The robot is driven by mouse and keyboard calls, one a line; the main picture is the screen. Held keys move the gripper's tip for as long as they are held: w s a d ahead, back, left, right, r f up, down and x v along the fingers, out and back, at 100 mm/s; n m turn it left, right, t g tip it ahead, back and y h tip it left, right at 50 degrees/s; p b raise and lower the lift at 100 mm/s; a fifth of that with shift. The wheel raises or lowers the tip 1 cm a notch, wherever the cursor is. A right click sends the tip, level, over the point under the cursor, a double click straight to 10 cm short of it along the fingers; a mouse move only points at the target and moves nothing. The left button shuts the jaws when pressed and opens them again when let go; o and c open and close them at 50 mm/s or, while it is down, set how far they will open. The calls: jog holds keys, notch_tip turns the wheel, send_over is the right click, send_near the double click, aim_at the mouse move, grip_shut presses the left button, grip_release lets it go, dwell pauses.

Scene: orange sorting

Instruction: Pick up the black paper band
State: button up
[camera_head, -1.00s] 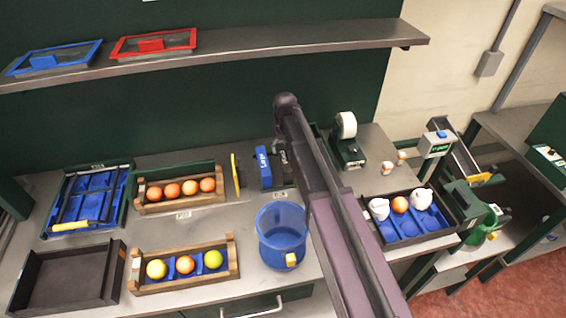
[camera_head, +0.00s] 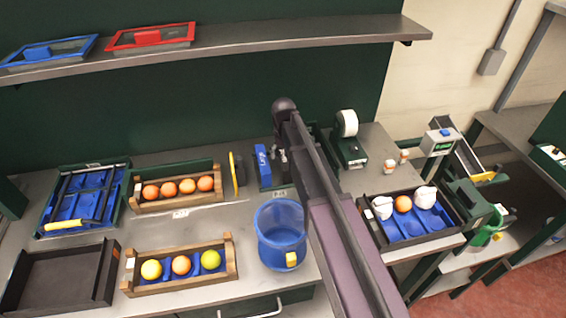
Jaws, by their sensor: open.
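I cannot clearly make out the black paper band. A blue piece with white lettering (camera_head: 263,166) stands upright in a dark holder at the back of the bench. Just right of it is a dark shape with pale marks (camera_head: 280,152), partly covered by my arm; I cannot tell if it is the band. My arm rises from the bottom of the picture to an elbow in front of the back wall. My gripper is hidden behind it, so its place relative to the band does not show.
A blue bucket (camera_head: 281,250) stands left of my arm. Wooden crates (camera_head: 133,282) (camera_head: 140,207) hold fruit at the left, near a black tray (camera_head: 25,300). A dark tray (camera_head: 456,222) with wrapped fruit and a label roll machine (camera_head: 348,150) are at the right. A shelf (camera_head: 250,45) runs above.

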jog(key=shift+f+b, duration=0.55)
jog(key=shift+f, duration=0.25)
jog(key=shift+c, duration=0.2)
jog(key=c, duration=0.9)
